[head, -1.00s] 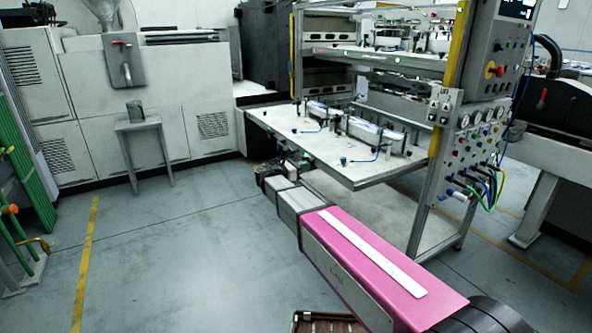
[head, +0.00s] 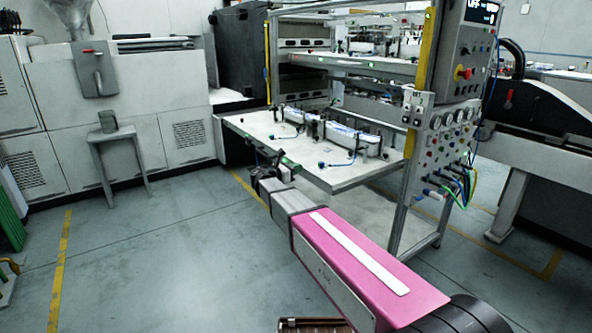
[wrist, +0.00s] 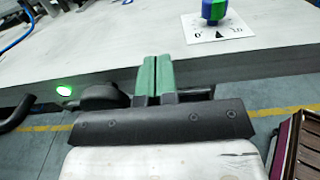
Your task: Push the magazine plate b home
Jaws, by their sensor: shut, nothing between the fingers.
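Two long metal magazine assemblies stand on the white table (head: 245,127) in the head view, a farther one (head: 297,119) and a nearer one (head: 347,136). They are too small to tell which part is plate b or how far in it sits. My gripper (wrist: 155,66) shows its two green fingers pressed together, with nothing between them, in the wrist view. It is at the table's near edge, apart from the magazines. In the head view my gripper is small and dark beyond my forearm, by the table's edge. No magazine plate can be made out in the wrist view.
A blue and green knob on a white scale card (wrist: 218,28) is on the table, right of my fingers. A green lamp (wrist: 64,90) glows at the table edge. A metal frame with a control panel (head: 463,115) stands right of the table. Open floor (head: 150,250) lies left.

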